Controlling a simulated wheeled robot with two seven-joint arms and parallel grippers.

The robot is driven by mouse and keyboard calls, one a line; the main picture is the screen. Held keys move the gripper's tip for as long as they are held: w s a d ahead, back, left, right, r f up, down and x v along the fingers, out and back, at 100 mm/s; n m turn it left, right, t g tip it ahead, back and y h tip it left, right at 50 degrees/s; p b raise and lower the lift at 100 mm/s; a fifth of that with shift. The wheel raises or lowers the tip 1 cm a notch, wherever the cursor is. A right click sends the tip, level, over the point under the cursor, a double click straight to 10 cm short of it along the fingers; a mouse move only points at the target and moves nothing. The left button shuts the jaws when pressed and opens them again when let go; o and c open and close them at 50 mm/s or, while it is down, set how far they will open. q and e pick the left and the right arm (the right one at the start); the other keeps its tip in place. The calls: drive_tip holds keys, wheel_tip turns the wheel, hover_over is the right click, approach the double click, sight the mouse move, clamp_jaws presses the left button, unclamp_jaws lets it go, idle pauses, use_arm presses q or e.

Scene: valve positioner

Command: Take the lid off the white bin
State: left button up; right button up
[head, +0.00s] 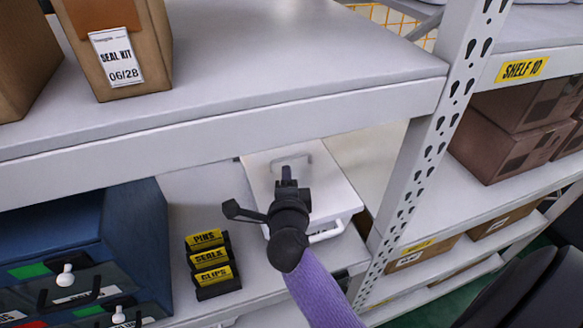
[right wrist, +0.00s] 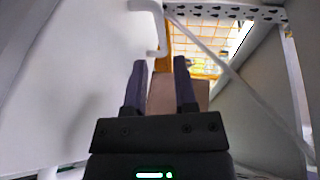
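The white bin (head: 344,213) stands on the shelf under the upper shelf board, with its flat white lid (head: 325,182) on top. A pale loop handle (head: 305,158) rises from the lid, and a bar handle (head: 328,234) is on the bin's front. My right gripper (head: 287,172) is over the lid, close to the loop handle. In the right wrist view its two fingers (right wrist: 161,75) are apart with nothing between them. A white handle (right wrist: 158,30) shows just beyond the fingertips there. My left gripper is not in view.
The upper shelf board (head: 240,128) hangs close above the bin, and a perforated post (head: 430,150) stands to its right. Small black holders labelled pins, seals and clips (head: 212,265) are left of the bin. Blue drawer cases (head: 85,245) stand further left.

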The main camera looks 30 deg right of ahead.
sight(287, 159)
drive_tip(key=b+x, duration=0.2)
drive_tip(key=x, duration=0.5)
drive_tip(key=shift+w+d+f, duration=0.15)
drive_tip(key=shift+w, duration=0.05)
drive_tip(key=shift+w+d, duration=0.1)
drive_tip(key=shift+w, duration=0.05)
drive_tip(key=shift+c, duration=0.2)
clamp_jaws()
